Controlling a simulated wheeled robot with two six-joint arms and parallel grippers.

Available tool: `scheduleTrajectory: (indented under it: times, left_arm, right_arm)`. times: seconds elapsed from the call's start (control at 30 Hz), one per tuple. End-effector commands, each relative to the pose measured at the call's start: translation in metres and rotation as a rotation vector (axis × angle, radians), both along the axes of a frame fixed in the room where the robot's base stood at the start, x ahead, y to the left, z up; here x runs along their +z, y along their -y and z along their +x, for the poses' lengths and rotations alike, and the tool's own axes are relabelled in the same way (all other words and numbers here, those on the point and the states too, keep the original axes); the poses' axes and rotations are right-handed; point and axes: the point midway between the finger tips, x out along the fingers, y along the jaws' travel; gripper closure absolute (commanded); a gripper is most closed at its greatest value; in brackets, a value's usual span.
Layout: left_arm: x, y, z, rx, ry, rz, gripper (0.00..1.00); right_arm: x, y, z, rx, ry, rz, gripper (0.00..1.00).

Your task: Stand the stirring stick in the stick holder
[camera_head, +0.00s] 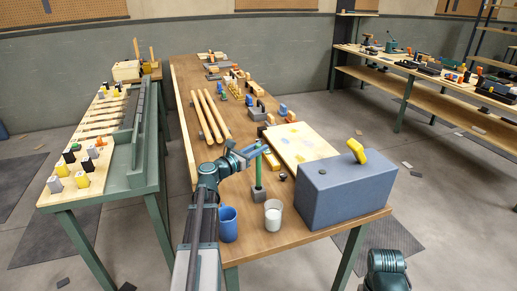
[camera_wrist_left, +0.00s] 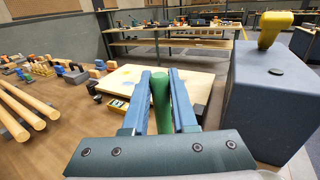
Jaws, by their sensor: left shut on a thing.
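The green stirring stick (camera_head: 259,172) is upright near the front of the wooden table. My left gripper (camera_head: 257,150) is shut on its upper part; in the left wrist view the stick (camera_wrist_left: 161,98) stands between the two blue fingers. The stick's lower end meets a small dark grey block (camera_head: 259,197), which looks like the stick holder. I cannot tell whether the tip is inside it or just above or in front of it. In the left wrist view the lower end is hidden. My right gripper is out of view.
A blue cup (camera_head: 228,224) and a whitish cup (camera_head: 273,215) stand close in front. A large blue-grey box (camera_head: 345,190) with a yellow piece (camera_head: 356,150) on top is to the right. A pale board (camera_head: 300,145) lies behind. Wooden rods (camera_head: 211,115) lie farther left.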

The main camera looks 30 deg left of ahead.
Motion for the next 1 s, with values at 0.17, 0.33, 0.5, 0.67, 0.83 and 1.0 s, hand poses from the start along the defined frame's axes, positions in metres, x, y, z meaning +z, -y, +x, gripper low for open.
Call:
scheduleTrajectory:
  times: [0.17, 0.33, 0.5, 0.67, 0.83, 1.0]
  left_arm:
    - [0.0, 0.0001, 0.0, 0.0, 0.0, 0.0, 1.0]
    - [0.0, 0.0, 0.0, 0.0, 0.0, 0.0, 1.0]
    - [0.0, 0.0001, -0.0001, 0.0, 0.0, 0.0, 1.0]
    - [-0.0002, 0.0, 0.0, 0.0, 0.0, 0.0, 1.0]
    - [-0.0027, 0.0, 0.0, 0.0, 0.0, 0.0, 1.0]
    - [-0.007, 0.0, 0.0, 0.0, 0.0, 0.0, 1.0]
  right_arm:
    - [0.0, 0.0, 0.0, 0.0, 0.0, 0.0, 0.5]
    - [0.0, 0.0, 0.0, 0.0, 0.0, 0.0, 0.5]
    - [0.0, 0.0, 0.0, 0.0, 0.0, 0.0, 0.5]
    - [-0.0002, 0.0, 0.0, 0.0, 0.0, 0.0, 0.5]
    - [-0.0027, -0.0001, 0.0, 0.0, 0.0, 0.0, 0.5]
    - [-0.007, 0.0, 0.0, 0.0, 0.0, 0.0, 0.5]
